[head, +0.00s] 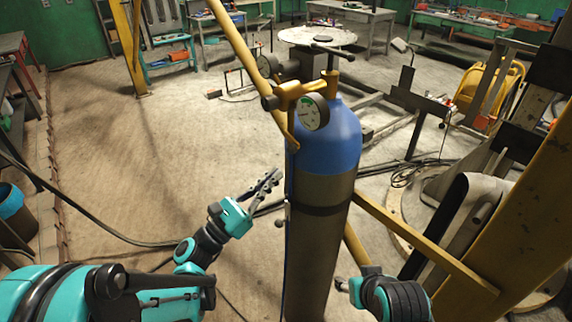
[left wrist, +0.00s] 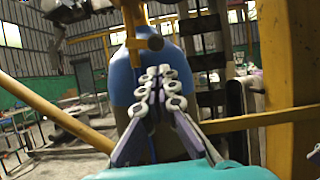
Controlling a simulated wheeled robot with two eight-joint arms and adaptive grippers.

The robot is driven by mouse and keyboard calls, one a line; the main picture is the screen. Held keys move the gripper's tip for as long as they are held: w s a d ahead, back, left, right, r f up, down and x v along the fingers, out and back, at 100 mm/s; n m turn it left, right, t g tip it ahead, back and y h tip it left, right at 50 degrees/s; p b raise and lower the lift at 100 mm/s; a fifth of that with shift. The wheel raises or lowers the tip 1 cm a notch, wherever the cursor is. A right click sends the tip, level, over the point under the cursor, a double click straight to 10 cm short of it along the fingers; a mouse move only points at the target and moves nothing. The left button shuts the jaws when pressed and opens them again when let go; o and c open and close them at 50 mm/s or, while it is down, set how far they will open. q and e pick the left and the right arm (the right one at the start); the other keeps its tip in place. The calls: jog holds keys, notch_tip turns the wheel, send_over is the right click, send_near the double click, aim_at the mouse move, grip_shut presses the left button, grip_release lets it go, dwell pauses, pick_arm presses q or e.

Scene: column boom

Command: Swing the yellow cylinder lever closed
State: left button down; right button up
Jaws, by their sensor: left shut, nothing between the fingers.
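The gas cylinder (head: 321,215) stands upright with a blue shoulder and a dark body. A long yellow lever (head: 240,50) runs from its valve up and to the left. A round gauge (head: 314,112) sits at the valve. My left gripper (head: 271,180) is shut and empty, left of the cylinder and below the lever's lower end. In the left wrist view its fingers (left wrist: 161,82) lie together in front of the blue cylinder (left wrist: 123,85). My right arm shows at the bottom, right of the cylinder; its fingers are mostly hidden, so their state is unclear.
A yellow post (head: 530,215) and a slanting yellow bar (head: 430,245) stand right of the cylinder. A blue-rimmed bin (head: 12,205) is at far left. Workbenches (head: 350,22) line the back. Cables cross the floor; the floor at left is mostly open.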

pick_arm(q)
jog(key=v, duration=0.5)
jog(key=shift+s+a+f, duration=0.15)
jog(key=shift+s+a, duration=0.1)
jog(key=shift+a, duration=0.05)
